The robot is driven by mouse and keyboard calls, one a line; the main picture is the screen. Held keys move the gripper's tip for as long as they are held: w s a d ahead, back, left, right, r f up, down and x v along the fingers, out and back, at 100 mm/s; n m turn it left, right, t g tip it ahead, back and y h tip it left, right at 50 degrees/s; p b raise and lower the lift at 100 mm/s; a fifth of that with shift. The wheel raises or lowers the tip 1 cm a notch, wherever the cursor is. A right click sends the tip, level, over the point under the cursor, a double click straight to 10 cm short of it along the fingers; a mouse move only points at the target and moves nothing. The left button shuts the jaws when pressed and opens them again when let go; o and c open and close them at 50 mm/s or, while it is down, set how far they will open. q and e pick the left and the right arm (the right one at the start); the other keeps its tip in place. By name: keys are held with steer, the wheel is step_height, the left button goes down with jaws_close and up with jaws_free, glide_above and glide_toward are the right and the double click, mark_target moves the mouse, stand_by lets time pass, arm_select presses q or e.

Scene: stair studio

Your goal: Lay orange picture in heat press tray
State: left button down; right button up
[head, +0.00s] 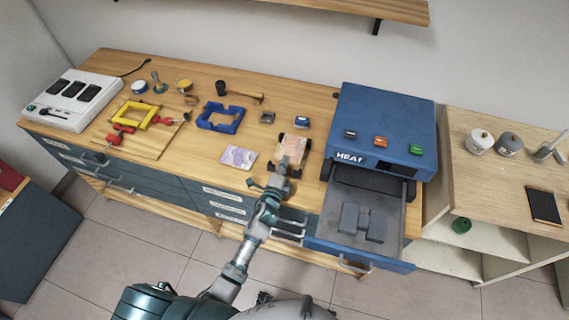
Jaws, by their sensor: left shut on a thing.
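The orange picture (294,147) is a small pale-orange sheet on the wooden bench, left of the heat press. Dark pieces show at its corners. My left gripper (283,165) is at its near edge and shut on it; the fingertips are small and partly hide that edge. The blue heat press (385,120) stands at the right end of the bench. Its tray (333,215) is pulled out toward me like a drawer, with grey blocks (362,222) in its middle. My right gripper is not in view.
A purple picture (238,157) lies left of my gripper. A blue frame (220,117), a yellow frame (134,115) and small tools stand farther left. A white charger (75,96) is at the far left. A shelf unit (500,180) with pots adjoins the right side.

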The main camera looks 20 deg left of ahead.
arm_select(q)
steer(key=s+r+p, duration=0.2)
steer(key=s, duration=0.5)
steer(key=s+r+p, duration=0.3)
steer(key=s, duration=0.4)
steer(key=shift+a+p, duration=0.25)
steer(key=shift+p, duration=0.1)
